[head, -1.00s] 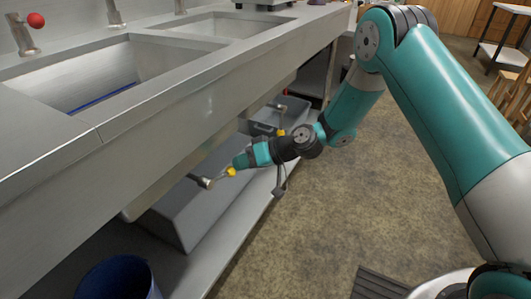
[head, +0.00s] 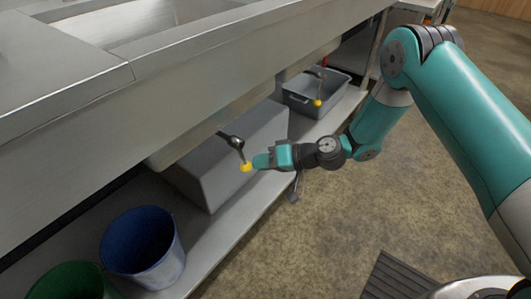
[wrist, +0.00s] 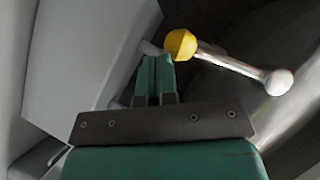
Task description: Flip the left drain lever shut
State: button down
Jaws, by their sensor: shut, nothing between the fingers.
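The left drain lever (head: 241,153), a thin metal rod with a yellow ball knob, sits under the sink's front and points mostly down, slightly right. In the wrist view its yellow knob (wrist: 181,43) is just right of my fingertips, with the rod running right to a pale round end. My gripper (head: 257,162) is shut and empty, right beside the knob on its right. In the wrist view my gripper (wrist: 155,62) looks very close to the knob; I cannot tell whether they touch. A second yellow-knobbed lever (head: 319,90) hangs further back.
The steel sink counter (head: 180,80) overhangs the levers. Below, a grey box-like basin (head: 235,160) and a grey tub (head: 300,105) are near the lower shelf. A blue bucket (head: 142,247) and a green bucket (head: 75,281) stand front left.

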jog(key=shift+s+a+f, duration=0.25)
jog(key=shift+s+a, duration=0.15)
jog(key=shift+s, duration=0.1)
jog(key=shift+s+a+f, duration=0.25)
jog(key=shift+s+a, duration=0.15)
jog(key=shift+s, duration=0.1)
jog(key=w+d+f, duration=0.1)
jog(key=d, duration=1.2)
jog(key=shift+w+f+p, duration=0.15)
jog(key=shift+f+p, duration=0.25)
jog(key=shift+p, duration=0.05)
